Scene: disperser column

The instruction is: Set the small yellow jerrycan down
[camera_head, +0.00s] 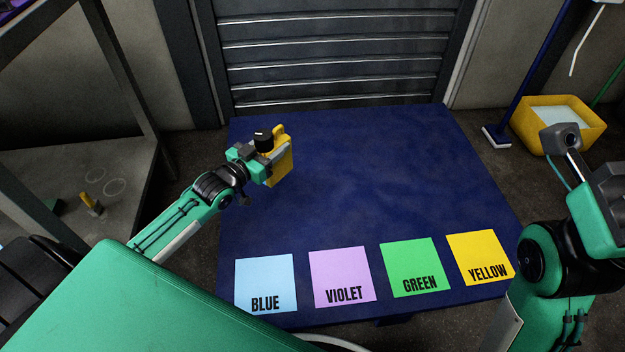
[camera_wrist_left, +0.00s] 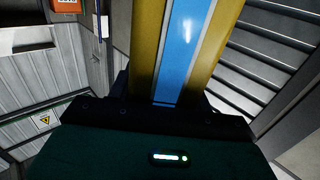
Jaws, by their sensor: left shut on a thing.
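The small yellow jerrycan (camera_head: 284,155) is in my left gripper (camera_head: 272,153), over the back left part of the blue table. It has a black cap on top and looks roughly upright. In the left wrist view the jerrycan (camera_wrist_left: 222,38) fills the upper middle, with a blue stripe down its face. My left gripper is shut on it. I cannot tell whether its base touches the table. My right arm is at the right edge of the head view, and its gripper fingers do not show.
The blue table (camera_head: 370,180) is mostly bare. Along its front edge lie a blue square (camera_head: 266,278), a violet square (camera_head: 341,270), a green square (camera_head: 414,262) and a yellow square (camera_head: 478,252), each labelled. A yellow bucket (camera_head: 590,135) and a broom (camera_head: 497,136) stand behind right.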

